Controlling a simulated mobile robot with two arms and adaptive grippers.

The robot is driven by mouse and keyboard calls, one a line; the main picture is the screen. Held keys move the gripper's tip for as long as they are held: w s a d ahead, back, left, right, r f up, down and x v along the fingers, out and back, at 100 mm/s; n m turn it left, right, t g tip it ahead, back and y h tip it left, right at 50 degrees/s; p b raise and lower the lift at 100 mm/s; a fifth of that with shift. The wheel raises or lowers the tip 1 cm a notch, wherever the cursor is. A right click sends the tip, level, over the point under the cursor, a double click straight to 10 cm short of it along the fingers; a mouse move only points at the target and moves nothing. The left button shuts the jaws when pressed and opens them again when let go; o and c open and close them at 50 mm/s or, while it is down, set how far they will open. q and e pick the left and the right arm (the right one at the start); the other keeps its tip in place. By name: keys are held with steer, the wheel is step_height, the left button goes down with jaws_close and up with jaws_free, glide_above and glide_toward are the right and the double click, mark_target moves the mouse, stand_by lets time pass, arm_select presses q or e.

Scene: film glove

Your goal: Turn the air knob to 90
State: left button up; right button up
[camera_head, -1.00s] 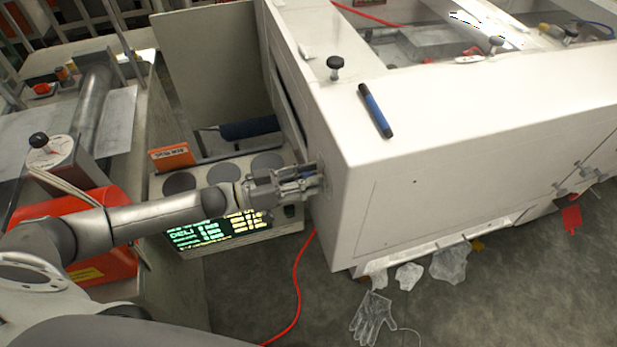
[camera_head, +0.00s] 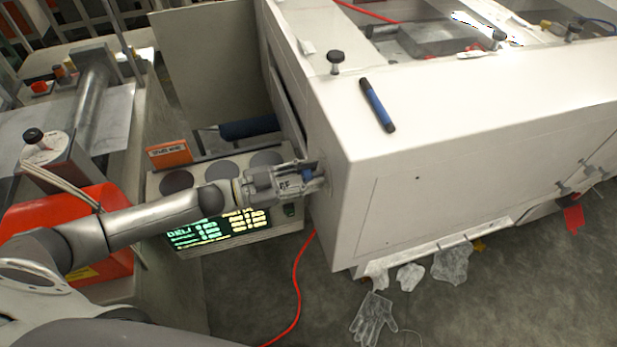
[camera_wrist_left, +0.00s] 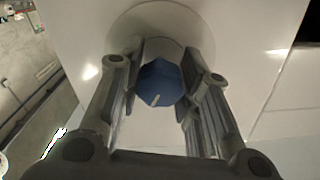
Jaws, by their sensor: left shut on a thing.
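The air knob (camera_wrist_left: 160,84) is blue with a white pointer mark and sits on a round pale plate (camera_wrist_left: 128,22) on the white machine's side. In the left wrist view the mark points down and slightly left. My left gripper (camera_wrist_left: 162,88) is shut on the knob, one finger on each side. In the head view my left gripper (camera_head: 312,179) reaches the left end face of the white machine (camera_head: 345,210), and a bit of blue shows between its fingers. Any scale numbers around the knob cannot be read. My right gripper is not in view.
A control box (camera_head: 215,240) with a lit green and yellow display stands below my left arm. A blue marker (camera_head: 377,106) lies on the machine top near a black knob (camera_head: 336,58). A red cable (camera_head: 297,290) and clear gloves (camera_head: 374,315) are on the floor.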

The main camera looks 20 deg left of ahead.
arm_select(q)
steer(key=m+b, duration=0.3)
steer(key=m, duration=0.3)
steer(key=shift+f+m, duration=0.1)
steer(key=shift+m, duration=0.2)
steer(key=m+b, duration=0.2)
steer(key=m, duration=0.2)
steer(key=shift+m+b, duration=0.4)
steer(key=shift+m, duration=0.4)
steer(key=o, duration=1)
